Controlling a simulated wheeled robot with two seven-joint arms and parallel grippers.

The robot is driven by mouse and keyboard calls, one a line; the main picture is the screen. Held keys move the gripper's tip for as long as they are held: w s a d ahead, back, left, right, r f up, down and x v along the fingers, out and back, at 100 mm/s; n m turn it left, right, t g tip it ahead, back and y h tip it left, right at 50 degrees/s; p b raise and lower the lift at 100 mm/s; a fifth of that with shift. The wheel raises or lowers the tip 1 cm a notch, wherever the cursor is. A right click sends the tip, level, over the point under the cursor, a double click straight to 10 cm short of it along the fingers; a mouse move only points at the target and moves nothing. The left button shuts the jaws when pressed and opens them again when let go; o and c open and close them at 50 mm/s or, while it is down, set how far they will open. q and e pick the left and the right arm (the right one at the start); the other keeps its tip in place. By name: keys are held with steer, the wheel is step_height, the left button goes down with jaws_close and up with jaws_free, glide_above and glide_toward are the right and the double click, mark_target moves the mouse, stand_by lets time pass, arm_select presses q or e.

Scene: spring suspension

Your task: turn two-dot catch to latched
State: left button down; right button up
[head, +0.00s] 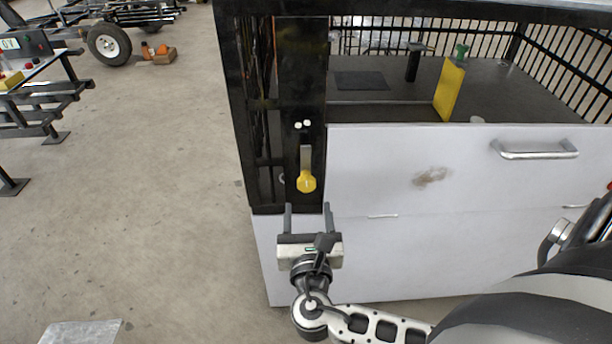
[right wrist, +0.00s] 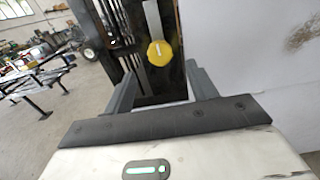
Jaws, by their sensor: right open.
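The two-dot catch is a grey lever with a yellow knob (head: 306,182) at its lower end, hanging straight down on a black post (head: 303,90). Two white dots (head: 302,125) are on the post above it. In the right wrist view the yellow knob (right wrist: 159,53) shows beyond and between my fingers. My right gripper (head: 308,207) is open and empty, just below the knob and apart from it, with its fingers pointing toward the post. My left gripper is not in view.
White drawer fronts (head: 460,165) with a metal handle (head: 535,150) are right of the post. A yellow plate (head: 450,90) stands on the dark surface behind them. Open floor (head: 150,190) lies to the left, with a wheeled cart (head: 110,45) far back.

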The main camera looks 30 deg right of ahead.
mark_target(306, 187)
steer(key=x, duration=1)
steer(key=shift+w+d, duration=0.15)
steer(key=shift+w, duration=0.15)
jaws_close()
